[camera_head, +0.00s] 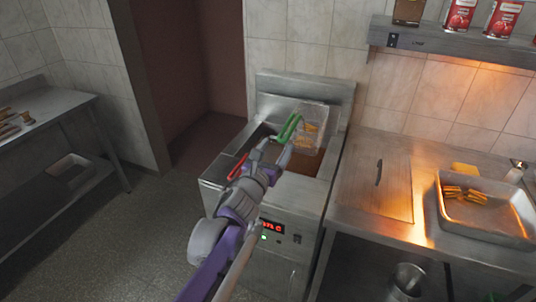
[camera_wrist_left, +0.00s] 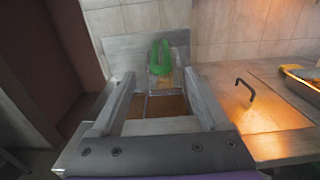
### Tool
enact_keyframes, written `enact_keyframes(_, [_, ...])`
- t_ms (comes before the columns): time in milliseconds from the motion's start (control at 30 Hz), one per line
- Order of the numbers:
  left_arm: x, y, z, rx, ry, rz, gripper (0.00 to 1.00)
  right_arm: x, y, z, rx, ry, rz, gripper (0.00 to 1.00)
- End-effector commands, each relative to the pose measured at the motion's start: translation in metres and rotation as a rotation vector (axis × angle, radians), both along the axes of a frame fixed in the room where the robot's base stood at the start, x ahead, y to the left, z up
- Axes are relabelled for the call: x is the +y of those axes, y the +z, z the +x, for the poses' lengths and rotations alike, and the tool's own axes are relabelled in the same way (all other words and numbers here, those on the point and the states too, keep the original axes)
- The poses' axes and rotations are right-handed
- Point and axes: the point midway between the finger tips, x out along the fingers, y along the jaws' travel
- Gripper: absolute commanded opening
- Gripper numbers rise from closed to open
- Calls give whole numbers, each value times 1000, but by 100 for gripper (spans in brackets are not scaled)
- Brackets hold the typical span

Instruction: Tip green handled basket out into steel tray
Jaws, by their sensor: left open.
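The green handled basket (camera_head: 313,118) is a wire basket at the back right of the fryer, with some yellow-brown food showing in it. Its green handle (camera_head: 289,127) points toward my left gripper (camera_head: 274,152). The gripper is open and empty over the fryer, close to the handle. In the left wrist view the green handle (camera_wrist_left: 161,57) stands ahead, between the two spread fingers; I cannot tell whether they touch it. The steel tray (camera_head: 487,235) is on the counter at the far right, with several golden fries or sticks in it. My right gripper is not in view.
The fryer (camera_head: 262,200) holds brown oil, and a red handle (camera_head: 237,166) shows at its left. A lid with a black handle (camera_head: 378,172) lies on the counter between fryer and tray. A shelf with cans (camera_head: 460,16) hangs above.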

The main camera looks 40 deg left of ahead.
Motion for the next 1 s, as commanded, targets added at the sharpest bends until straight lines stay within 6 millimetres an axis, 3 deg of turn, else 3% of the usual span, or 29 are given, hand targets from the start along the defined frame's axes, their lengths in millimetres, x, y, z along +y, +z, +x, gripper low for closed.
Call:
enact_keyframes(600, [22,0,91,0,1,-5,78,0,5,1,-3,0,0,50])
enact_keyframes(1000, [24,0,101,1,1,-6,78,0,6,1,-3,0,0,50])
